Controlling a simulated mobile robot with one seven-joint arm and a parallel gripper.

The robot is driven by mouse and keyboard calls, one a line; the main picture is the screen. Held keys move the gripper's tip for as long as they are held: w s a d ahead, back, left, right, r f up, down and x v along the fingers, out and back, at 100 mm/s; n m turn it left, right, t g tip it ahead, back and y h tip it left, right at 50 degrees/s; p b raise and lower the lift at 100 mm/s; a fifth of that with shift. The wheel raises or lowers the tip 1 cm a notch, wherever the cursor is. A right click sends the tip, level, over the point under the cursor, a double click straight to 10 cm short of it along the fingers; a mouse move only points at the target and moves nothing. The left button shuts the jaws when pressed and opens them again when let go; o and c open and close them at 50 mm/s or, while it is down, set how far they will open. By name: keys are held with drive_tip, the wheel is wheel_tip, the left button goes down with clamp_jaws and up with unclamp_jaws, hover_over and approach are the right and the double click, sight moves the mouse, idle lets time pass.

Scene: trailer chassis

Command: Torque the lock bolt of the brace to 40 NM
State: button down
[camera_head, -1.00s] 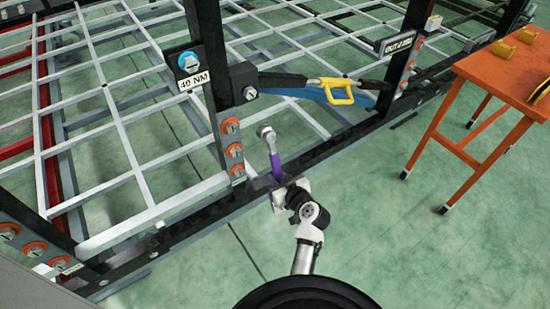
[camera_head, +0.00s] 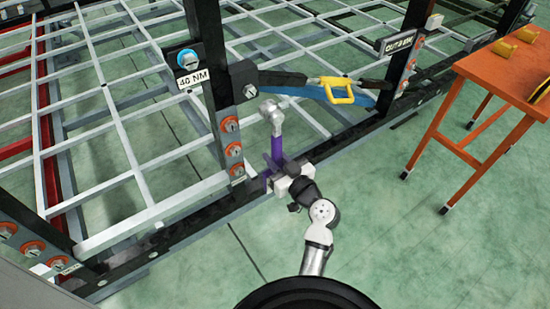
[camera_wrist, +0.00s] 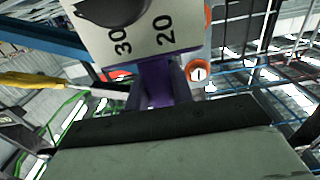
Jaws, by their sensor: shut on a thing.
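My gripper (camera_head: 278,163) is shut on the purple handle of a torque wrench (camera_head: 272,113), held with its grey head upward. In the wrist view my gripper (camera_wrist: 158,95) grips the wrench (camera_wrist: 158,70) below a pale face marked 30 and 20; the black part above is cut off. The brace is a blue bar (camera_head: 300,91) with a yellow handle (camera_head: 340,91). A grey bolt (camera_head: 250,92) sits on a black block at its left end, just above and left of the wrench head. A gap shows between them in the head view; their depth is unclear.
A 40 NM sign (camera_head: 192,79) with a blue round marker is on the dark post. Orange-ringed fittings (camera_head: 230,124) line the post below the block. An orange table (camera_head: 500,75) stands at right. The green floor between is clear.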

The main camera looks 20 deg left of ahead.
drive_tip(key=b+x, duration=0.1)
drive_tip(key=x, duration=0.5)
drive_tip(key=shift+w+a+b, duration=0.15)
drive_tip(key=shift+a+b, duration=0.1)
drive_tip(key=shift+b, duration=0.1)
drive_tip(key=shift+b, duration=1.1)
idle(1.7)
drive_tip(key=shift+w+a, duration=0.45)
drive_tip(key=shift+a, duration=0.15)
idle(1.0)
drive_tip(key=c, duration=1.8)
unclamp_jaws()
clamp_jaws()
